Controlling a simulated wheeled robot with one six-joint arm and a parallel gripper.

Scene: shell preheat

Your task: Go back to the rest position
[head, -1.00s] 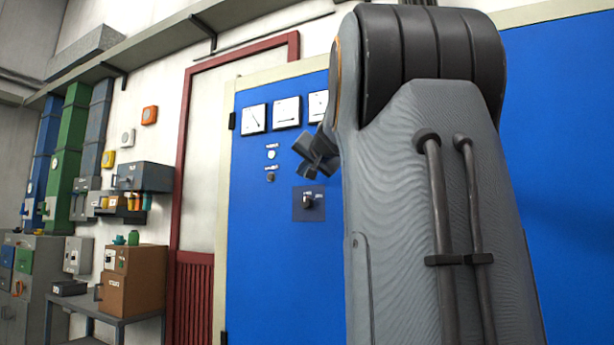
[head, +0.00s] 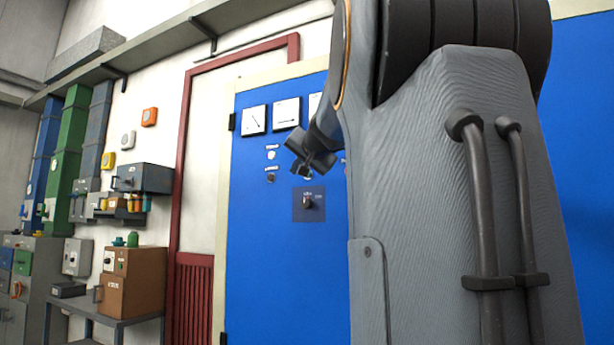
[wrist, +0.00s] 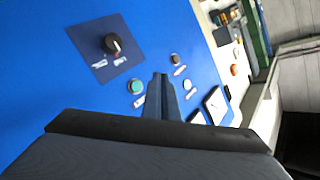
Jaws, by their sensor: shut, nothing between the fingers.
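My gripper (head: 309,166) is in front of the blue cabinet (head: 270,250) in the head view, just above the dark square plate with a rotary knob (head: 307,202). In the wrist view my gripper (wrist: 160,80) points toward the blue panel, its fingers together with nothing between them. The knob (wrist: 113,44) shows there on its dark plate, to the left of the fingers and apart from them. A teal button (wrist: 137,87) and a small dark knob (wrist: 175,60) lie close to the fingers in the picture. My arm hides the right part of the cabinet.
Three white dial gauges (head: 287,112) sit high on the cabinet, one partly hidden. A dark red door frame (head: 182,150) stands left of it. Further left, a brown box (head: 132,281) rests on a grey table (head: 130,322). Green and blue ducts (head: 68,150) run up the wall.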

